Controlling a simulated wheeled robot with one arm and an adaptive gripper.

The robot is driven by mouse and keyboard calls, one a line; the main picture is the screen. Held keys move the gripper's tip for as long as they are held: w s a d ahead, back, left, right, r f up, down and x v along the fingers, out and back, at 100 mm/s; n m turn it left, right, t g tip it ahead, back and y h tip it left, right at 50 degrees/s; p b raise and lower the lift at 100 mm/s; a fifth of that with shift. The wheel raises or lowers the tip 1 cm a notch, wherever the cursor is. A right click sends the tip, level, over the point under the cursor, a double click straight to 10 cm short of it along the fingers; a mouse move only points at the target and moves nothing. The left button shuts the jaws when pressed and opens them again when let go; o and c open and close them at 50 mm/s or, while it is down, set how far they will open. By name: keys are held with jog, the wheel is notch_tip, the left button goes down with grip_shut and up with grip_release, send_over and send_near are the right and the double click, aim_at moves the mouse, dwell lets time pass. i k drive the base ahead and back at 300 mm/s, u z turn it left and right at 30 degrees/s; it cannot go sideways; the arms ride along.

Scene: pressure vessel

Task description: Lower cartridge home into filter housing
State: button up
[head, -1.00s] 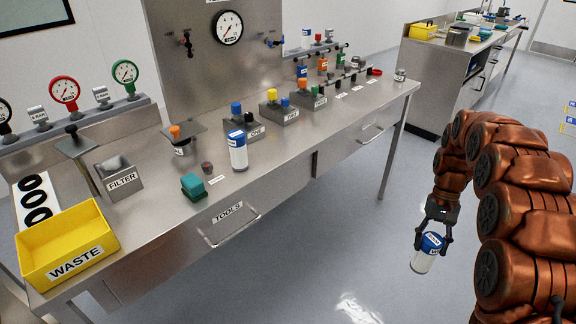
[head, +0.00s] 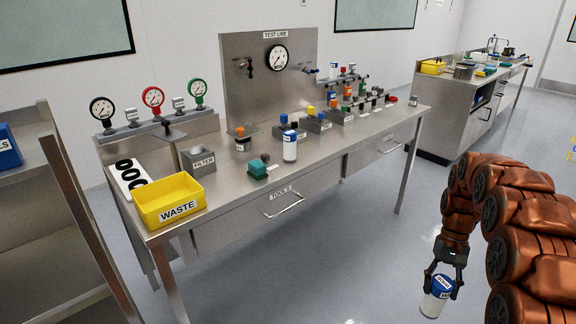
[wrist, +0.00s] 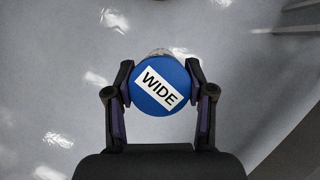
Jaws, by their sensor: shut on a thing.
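My gripper (head: 442,281) is shut on a white cartridge (head: 432,306) with a blue cap, held upright but tilted a little, over the open floor right of the bench. In the wrist view the fingers (wrist: 160,92) clasp both sides of the blue cap (wrist: 161,86), which is labelled WIDE. The grey filter housing (head: 198,161), labelled FILTER, stands on the bench at left, far from my gripper. Its inside is not clear from here. A similar white cartridge with a blue cap (head: 290,146) stands upright on the bench.
A shelf unit (head: 62,200) stands at left. The floor (head: 330,270) before the bench is clear.

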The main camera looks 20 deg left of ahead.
aim_at(199, 161)
jog(key=u, duration=2.25)
jog(key=i, duration=0.2)
jog(key=z, duration=0.05)
